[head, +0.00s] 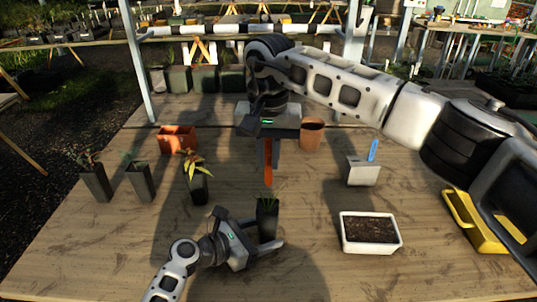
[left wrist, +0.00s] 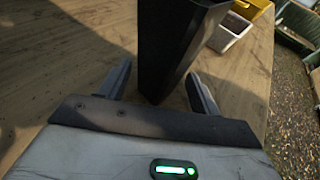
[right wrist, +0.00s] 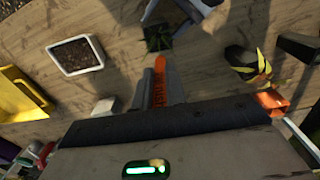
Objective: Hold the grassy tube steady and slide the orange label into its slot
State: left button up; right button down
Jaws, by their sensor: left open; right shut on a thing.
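The grassy tube (head: 267,217) is a dark upright pot with green grass on top, standing on the table in the head view. My left gripper (head: 265,232) is open with its fingers on either side of the tube. In the left wrist view the tube (left wrist: 178,45) rises between the two fingers, with gaps visible. My right gripper (head: 268,150) is shut on the orange label (head: 268,172), which hangs down above the table behind the tube. The right wrist view shows the label (right wrist: 158,85) between the fingers, and the grassy tube (right wrist: 158,38) beyond it. The slot is not visible.
A white tray of soil (head: 369,249) stands right of the tube, with a yellow tray (head: 475,222) farther right. A grey holder (head: 362,171) carries a blue label (head: 373,149). Other dark tubes (head: 95,182) stand left. An orange pot (head: 177,139) and a terracotta pot (head: 312,133) stand behind.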

pick_arm(q)
jog(key=shift+w+d+f, duration=0.1)
jog(key=shift+w+d, duration=0.1)
jog(key=shift+d, duration=0.05)
jog(key=c, duration=0.5)
dwell(0.4)
